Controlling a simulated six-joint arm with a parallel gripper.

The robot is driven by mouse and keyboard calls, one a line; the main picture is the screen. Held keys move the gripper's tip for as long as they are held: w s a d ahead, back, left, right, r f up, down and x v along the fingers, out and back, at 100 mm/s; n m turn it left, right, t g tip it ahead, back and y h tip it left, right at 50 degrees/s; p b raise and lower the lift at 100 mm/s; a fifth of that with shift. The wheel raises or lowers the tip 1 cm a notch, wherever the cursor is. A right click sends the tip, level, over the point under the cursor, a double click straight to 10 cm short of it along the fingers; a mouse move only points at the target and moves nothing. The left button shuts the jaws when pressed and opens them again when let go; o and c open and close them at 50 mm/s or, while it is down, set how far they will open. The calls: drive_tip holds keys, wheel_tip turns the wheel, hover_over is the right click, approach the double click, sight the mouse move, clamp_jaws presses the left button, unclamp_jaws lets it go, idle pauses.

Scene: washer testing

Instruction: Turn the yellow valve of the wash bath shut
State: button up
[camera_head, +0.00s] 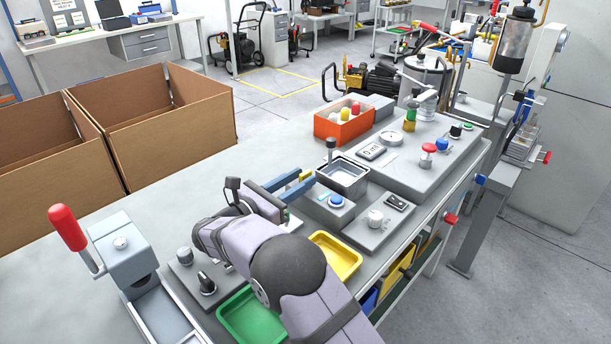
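The wash bath (343,178) is a small square metal basin near the middle of the bench, with an upright black-topped lever by its far rim. A small yellow part, apparently the yellow valve (306,175), shows just left of the bath. My gripper (307,177) reaches it from the lower left with two blue-grey fingers. The fingers are parted, and the yellow part shows at their tips, seemingly between them. Whether they touch or grip it cannot be told. The lower part of the valve is hidden by the nearer finger, so its angle is unclear.
A blue-button box (336,202) stands close in front of the bath. An orange bin (344,124) with coloured pieces stands behind it. A yellow tray (335,257) and a green tray (248,315) lie nearer. A red-handled lever (68,228) rises at left. Bare bench lies left of my gripper.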

drive_tip(key=shift+x, duration=1.3)
clamp_jaws()
drive_tip(key=shift+r+n+t+y, duration=0.1)
drive_tip(key=shift+n+t+y, duration=0.2)
drive_tip(key=shift+y, duration=0.1)
drive_tip(key=shift+d+n+t+y, duration=0.1)
drive_tip(key=shift+n+t+y, duration=0.4)
drive_tip(key=shift+y, duration=0.1)
drive_tip(key=shift+n+t+y+b, duration=1.05)
drive_tip(key=shift+n+y, duration=0.35)
drive_tip(key=shift+y, duration=0.5)
